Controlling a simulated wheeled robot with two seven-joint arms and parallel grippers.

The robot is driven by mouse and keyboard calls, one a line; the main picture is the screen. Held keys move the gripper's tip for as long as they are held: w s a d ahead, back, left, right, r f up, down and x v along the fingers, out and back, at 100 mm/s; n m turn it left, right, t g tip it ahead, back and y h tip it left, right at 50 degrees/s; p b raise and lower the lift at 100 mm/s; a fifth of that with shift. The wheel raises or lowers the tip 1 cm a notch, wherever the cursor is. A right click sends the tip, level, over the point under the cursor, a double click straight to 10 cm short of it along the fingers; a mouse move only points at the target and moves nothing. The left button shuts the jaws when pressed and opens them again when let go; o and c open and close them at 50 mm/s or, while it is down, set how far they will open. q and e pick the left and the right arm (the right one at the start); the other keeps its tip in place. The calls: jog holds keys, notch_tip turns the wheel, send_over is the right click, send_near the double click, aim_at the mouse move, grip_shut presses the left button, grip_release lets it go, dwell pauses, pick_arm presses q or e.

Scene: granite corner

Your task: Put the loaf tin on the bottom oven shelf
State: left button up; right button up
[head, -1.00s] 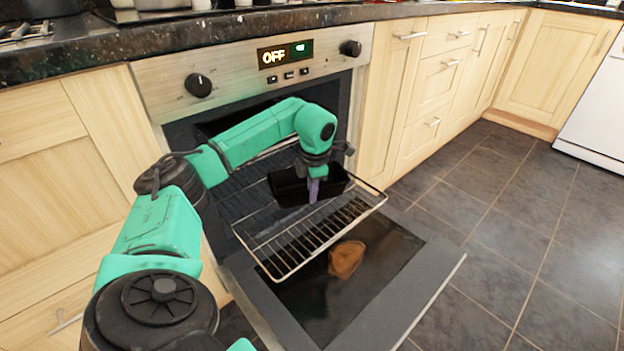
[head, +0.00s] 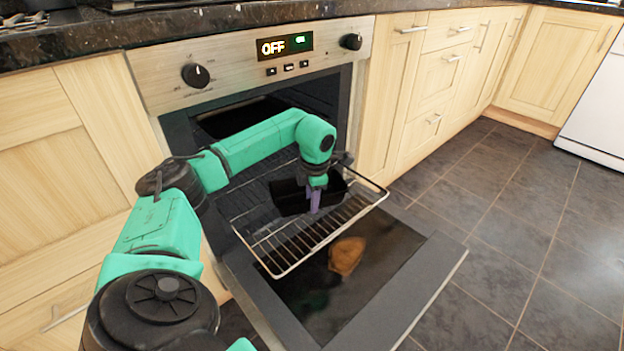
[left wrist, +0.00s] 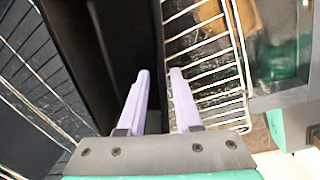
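The black loaf tin (head: 290,197) is at the pulled-out wire shelf (head: 265,250) of the open oven (head: 240,75). It looks level and low over or on the wires; I cannot tell whether it touches them. My left gripper (head: 315,207) points down at the tin's near right side. The wire shelf (left wrist: 207,70) shows beside the tin. My right gripper is not in view.
The oven door (head: 415,295) is folded down below the shelf, with a brown patch (head: 347,255) at its glass. Wooden cabinets (head: 425,85) flank the oven. The granite worktop (head: 200,25) is above. The tiled floor (head: 520,220) at right is clear.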

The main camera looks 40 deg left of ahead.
pick_arm(q)
notch_tip(320, 180, up, 12)
jog(key=d+p, duration=0.1)
jog(key=p, duration=0.3)
jog(key=shift+s+d+f, duration=0.2)
jog(key=shift+s+f, duration=0.05)
jog(key=shift+s, duration=0.1)
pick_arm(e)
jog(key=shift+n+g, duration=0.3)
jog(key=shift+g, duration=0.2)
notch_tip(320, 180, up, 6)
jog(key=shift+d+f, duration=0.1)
